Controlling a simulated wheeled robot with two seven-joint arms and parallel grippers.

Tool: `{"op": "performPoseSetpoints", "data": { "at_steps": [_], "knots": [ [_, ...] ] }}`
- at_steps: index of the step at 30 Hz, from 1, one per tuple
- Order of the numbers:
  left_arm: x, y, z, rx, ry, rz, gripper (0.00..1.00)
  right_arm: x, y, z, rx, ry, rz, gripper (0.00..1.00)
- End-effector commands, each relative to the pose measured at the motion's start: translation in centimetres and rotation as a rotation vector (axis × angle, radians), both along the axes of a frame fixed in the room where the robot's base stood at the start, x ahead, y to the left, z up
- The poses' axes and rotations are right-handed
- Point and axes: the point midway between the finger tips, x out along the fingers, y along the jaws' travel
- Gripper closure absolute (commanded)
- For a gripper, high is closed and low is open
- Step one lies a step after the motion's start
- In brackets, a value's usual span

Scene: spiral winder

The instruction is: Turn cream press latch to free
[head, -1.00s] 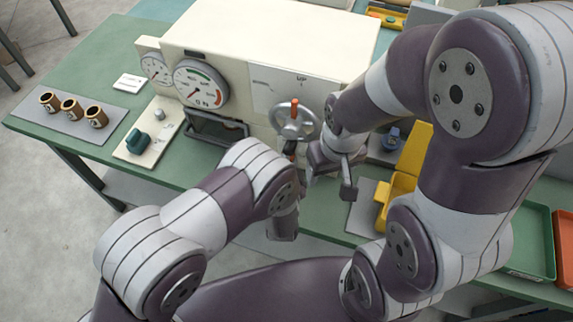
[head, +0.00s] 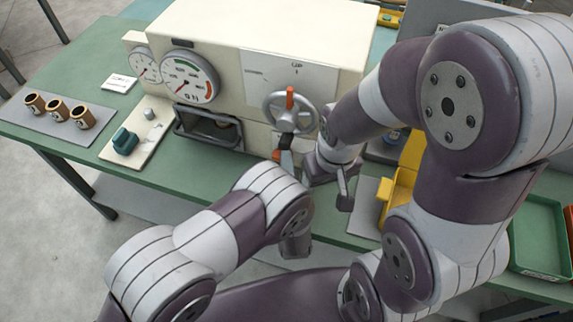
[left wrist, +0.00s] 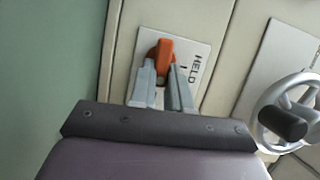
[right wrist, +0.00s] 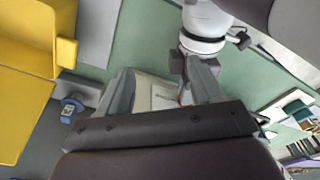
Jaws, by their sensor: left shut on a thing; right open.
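The cream press (head: 225,35) stands on the green bench. Its orange latch (left wrist: 166,55) sits on a white plate marked HELD in the left wrist view. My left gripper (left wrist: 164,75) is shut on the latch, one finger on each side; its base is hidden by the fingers. In the head view an orange bit (head: 277,155) shows by my left gripper (head: 284,160), below the handwheel (head: 290,110). My right gripper (right wrist: 168,85) is open and empty, right of the left one in the head view, beside the press front.
A dark frame (head: 207,138) and opening are in the press front, under two gauges (head: 190,78). A teal knob (head: 124,141) and several brown cups (head: 58,111) lie left. A yellow holder (head: 402,180) and green tray (head: 540,235) are right.

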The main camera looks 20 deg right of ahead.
Motion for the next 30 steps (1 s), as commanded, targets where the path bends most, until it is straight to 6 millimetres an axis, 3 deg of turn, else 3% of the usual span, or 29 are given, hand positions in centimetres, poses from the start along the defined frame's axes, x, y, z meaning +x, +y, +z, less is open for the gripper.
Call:
{"op": "performPoseSetpoints", "data": {
  "at_steps": [22, 23, 24, 25, 30],
  "knots": [
    [0.15, -0.22, 0.26, 0.059, -0.053, -0.001, 1.0, 0.0, 0.0, -0.56, 0.0, 0.0, 0.0, 0.34],
    [0.15, -0.22, 0.26, 0.059, -0.053, -0.001, 0.76, 0.0, 0.0, -0.56, 0.0, 0.0, 0.0, 0.34],
    [0.15, -0.22, 0.26, 0.059, -0.052, 0.0, 0.63, 0.0, 0.0, -0.56, 0.0, 0.0, 0.0, 0.34],
    [0.14, -0.21, 0.24, 0.059, -0.052, 0.0, 0.57, 0.0, 0.0, -0.56, 0.0, 0.0, 0.0, 0.34],
    [0.09, -0.13, 0.08, 0.062, -0.048, -0.001, 0.57, 0.0, 0.0, -0.57, 0.0, 0.0, 0.0, 0.34]
  ]
}}
